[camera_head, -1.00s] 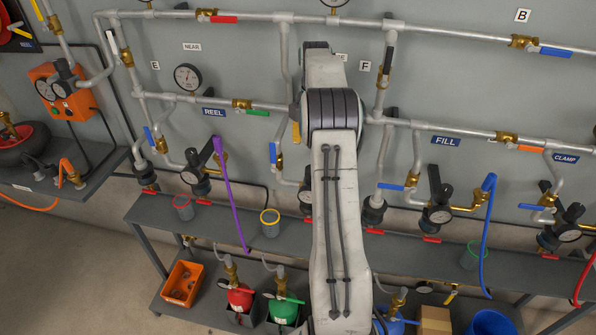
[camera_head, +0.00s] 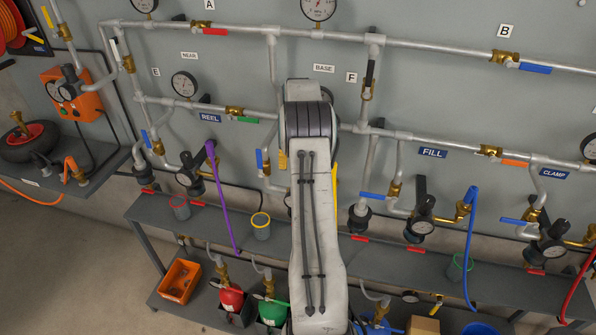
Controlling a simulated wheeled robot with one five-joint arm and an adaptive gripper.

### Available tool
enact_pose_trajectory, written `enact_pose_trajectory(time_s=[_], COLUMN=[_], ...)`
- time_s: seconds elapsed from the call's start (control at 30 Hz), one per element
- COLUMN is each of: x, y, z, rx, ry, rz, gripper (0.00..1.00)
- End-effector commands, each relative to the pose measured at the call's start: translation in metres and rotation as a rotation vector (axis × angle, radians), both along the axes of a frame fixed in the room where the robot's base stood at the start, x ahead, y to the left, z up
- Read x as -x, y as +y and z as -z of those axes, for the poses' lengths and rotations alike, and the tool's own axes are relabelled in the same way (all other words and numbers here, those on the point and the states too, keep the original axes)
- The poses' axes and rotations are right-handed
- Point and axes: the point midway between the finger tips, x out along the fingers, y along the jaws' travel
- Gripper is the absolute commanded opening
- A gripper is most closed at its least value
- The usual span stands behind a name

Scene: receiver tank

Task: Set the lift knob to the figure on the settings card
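I cannot make out a knob marked lift or a settings card. Black regulators with small gauges stand along the shelf: one under the REEL label (camera_head: 210,118), another regulator (camera_head: 422,220) under the FILL label (camera_head: 432,153), and another regulator (camera_head: 550,245) under the CLAMP label (camera_head: 554,174). The stretch of pipework between REEL and FILL is partly hidden behind my own arm, which rises through the middle of the picture. My gripper does not show; the far part of the arm is hidden behind its own links.
Grey pipes with coloured valve levers cross the wall. A purple hose (camera_head: 221,195) and a blue hose (camera_head: 470,250) hang over the shelf edge (camera_head: 390,262). An orange bin (camera_head: 180,281) and green and red cans stand below. Bare floor (camera_head: 70,280) lies at lower left.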

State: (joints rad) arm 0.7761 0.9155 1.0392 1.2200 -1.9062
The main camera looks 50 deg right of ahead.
Motion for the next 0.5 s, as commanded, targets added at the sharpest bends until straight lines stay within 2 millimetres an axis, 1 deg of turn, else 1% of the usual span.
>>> enact_pose_trajectory(time_s=[0.3, 0.5], x=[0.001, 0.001], y=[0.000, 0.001], z=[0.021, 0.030], rx=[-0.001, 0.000], ry=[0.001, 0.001], rz=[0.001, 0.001], gripper=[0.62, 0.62])
